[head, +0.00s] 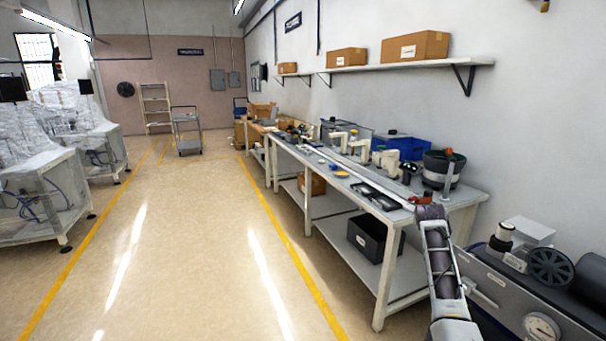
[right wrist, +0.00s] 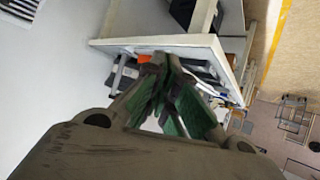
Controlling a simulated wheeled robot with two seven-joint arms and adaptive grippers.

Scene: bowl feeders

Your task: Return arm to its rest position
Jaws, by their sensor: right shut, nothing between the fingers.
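My right arm comes in from the lower right of the head view and reaches up in front of the near end of the workbench (head: 445,206). Its gripper shows in the right wrist view (right wrist: 165,85), with the green-padded fingers brought together at the tips and nothing between them. The bench (right wrist: 150,42) shows beyond the fingertips in that view. In the head view the fingertips are too small to make out clearly. My left gripper is in neither view.
A bowl feeder (head: 443,170) stands on the bench's near end, with black trays (head: 375,196) beside it. A black bin (head: 368,236) is on the lower shelf. A compressor with a gauge (head: 541,327) is at the lower right. The floor left of the bench is clear.

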